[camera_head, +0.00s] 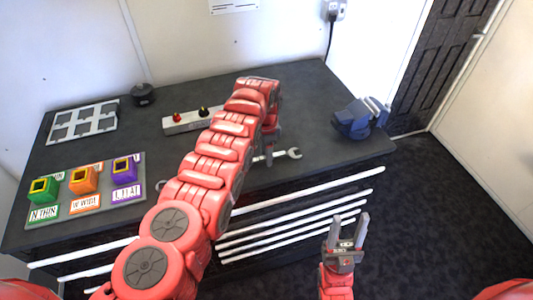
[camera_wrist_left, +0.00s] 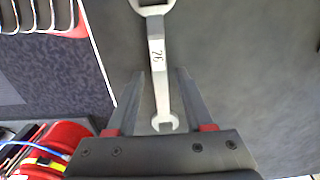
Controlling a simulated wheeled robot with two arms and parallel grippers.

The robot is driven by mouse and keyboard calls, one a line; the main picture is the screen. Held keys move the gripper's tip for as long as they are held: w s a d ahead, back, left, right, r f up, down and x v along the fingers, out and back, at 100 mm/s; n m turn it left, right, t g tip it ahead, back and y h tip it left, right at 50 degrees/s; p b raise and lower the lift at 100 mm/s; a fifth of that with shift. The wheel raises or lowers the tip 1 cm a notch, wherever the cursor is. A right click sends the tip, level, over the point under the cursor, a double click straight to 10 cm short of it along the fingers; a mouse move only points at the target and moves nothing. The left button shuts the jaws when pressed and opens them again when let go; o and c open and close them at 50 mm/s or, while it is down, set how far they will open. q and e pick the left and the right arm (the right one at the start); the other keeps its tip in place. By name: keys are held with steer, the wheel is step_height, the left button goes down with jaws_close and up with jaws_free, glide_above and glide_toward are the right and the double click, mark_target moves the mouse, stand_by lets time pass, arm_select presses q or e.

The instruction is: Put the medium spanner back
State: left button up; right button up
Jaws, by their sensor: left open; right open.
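A silver double-ended spanner (camera_head: 294,154) lies on the dark bench top, partly hidden by my left arm in the head view; I cannot tell its size class. In the left wrist view the spanner (camera_wrist_left: 157,60) lies lengthwise, with its larger end at the top and its shaft between the fingers. My left gripper (camera_head: 268,155) is over it; in the wrist view the left gripper (camera_wrist_left: 160,75) is open, a finger on each side of the shaft. My right gripper (camera_head: 346,222) is open and empty in front of the bench.
Green (camera_head: 44,188), orange (camera_head: 83,180) and purple (camera_head: 125,170) holders stand on a grey board at the left. Behind are a grey slotted tray (camera_head: 83,122), a dark round object (camera_head: 143,94) and a knobbed block (camera_head: 182,122). A blue vise (camera_head: 353,119) stands at the right.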

arm_select(q)
steer(key=shift+w+r, duration=0.1)
steer(key=shift+r, duration=0.3)
step_height(320, 180, up, 11)
steer(key=b, duration=0.3)
steer(key=shift+a, duration=0.1)
